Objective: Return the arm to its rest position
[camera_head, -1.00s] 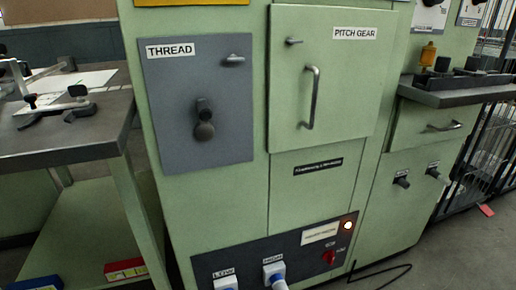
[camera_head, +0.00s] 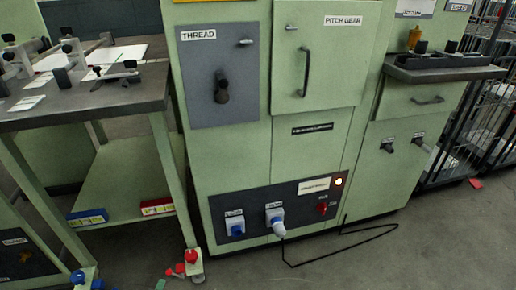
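Neither of my grippers nor either arm is clearly in view in the head view. On the table's lower shelf (camera_head: 125,185) sit a blue-and-white box (camera_head: 88,217) at the left and a red-and-white box (camera_head: 156,207) to its right. Nothing of mine shows near them.
A green machine (camera_head: 300,150) with THREAD and PITCH GEAR panels fills the middle. Plugs (camera_head: 275,218) and a black cable (camera_head: 335,258) are at its base. A dark-topped table (camera_head: 120,102) stands left. Small red parts (camera_head: 188,260) and blue parts (camera_head: 82,279) show low left.

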